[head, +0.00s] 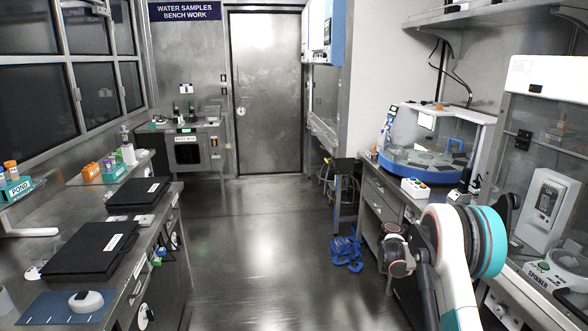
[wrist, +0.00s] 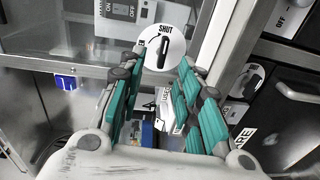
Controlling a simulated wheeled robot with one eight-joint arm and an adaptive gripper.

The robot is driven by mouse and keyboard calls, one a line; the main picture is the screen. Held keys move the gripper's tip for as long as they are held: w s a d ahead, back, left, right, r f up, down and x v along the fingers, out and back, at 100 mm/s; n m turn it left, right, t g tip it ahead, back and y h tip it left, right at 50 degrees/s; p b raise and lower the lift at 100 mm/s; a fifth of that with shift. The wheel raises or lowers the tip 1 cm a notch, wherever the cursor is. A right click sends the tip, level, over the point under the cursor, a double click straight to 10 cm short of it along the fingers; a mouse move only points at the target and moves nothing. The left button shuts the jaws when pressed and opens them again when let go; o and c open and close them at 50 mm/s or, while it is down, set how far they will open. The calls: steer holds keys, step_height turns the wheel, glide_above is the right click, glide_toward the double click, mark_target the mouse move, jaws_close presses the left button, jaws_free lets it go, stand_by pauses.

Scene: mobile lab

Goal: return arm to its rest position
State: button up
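In the head view my arm (head: 446,255) is at the lower right, bent beside the right-hand bench. Its white link and teal ring are close to the camera, and my gripper is hidden there. In the wrist view my gripper (wrist: 158,85) shows two teal-padded fingers spread apart with nothing between them. Beyond the fingertips is a round white dial (wrist: 162,52) marked SHUT with a black handle. The fingers appear apart from it.
The right bench carries a blue-based analyser (head: 420,170), a small box with buttons (head: 415,188) and a glass-fronted cabinet (head: 540,150) close to my arm. Blue items (head: 346,252) lie on the floor. The left bench holds black cases (head: 90,250). The middle aisle is clear to the door (head: 265,95).

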steer(key=s+a+r+t+y, duration=0.3)
steer(key=s+a+r+y, duration=0.5)
steer(key=s+a+r, duration=0.8)
steer(key=s+a+f+t+y, duration=0.1)
steer(key=s+a+f+y, duration=0.2)
steer(key=s+a, duration=0.8)
steer(key=s+a+f+t+y, duration=0.1)
steer(key=s+a+f+y, duration=0.2)
steer(key=s+a+y, duration=0.3)
steer(key=s+a, duration=0.5)
steer(key=s, duration=0.4)
steer(key=shift+s+f+m, duration=0.3)
steer(key=shift+f+m, duration=0.05)
steer(key=shift+m, duration=0.05)
